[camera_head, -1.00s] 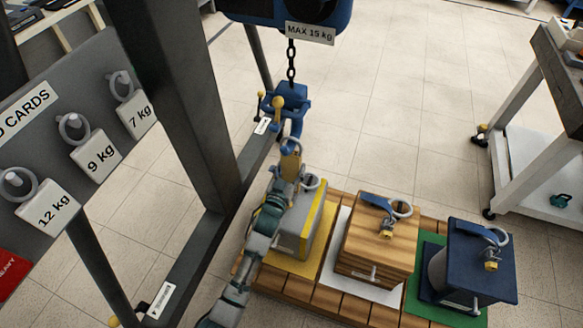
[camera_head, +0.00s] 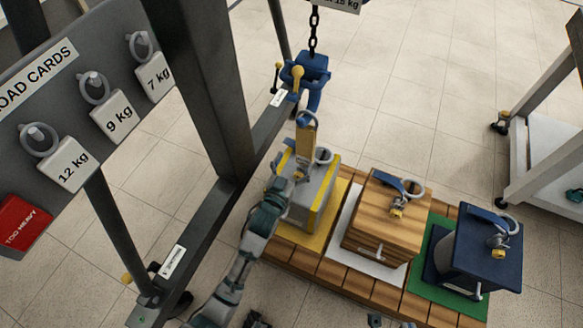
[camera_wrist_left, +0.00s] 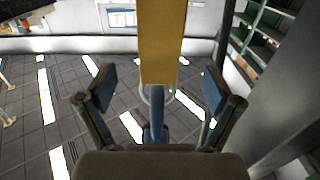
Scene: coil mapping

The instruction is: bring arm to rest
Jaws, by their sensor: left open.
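My left arm comes up from the bottom of the head view, and its gripper (camera_head: 297,172) is beside the grey-and-yellow load (camera_head: 316,205). In the left wrist view the two fingers (camera_wrist_left: 158,92) are spread apart. An upright yellow bar (camera_wrist_left: 163,40) shows between and beyond them; contact cannot be judged. A yellow piece with a ring also stands above the gripper in the head view (camera_head: 307,135). I cannot make out my right gripper; small dark parts at the bottom edge are unclear.
A wooden crate (camera_head: 388,212) and a dark blue load (camera_head: 480,252) stand on the plank pallet (camera_head: 340,277). A blue hoist hook (camera_head: 313,70) hangs on a chain behind. A dark frame post (camera_head: 205,90) and the card board (camera_head: 105,45) are at left.

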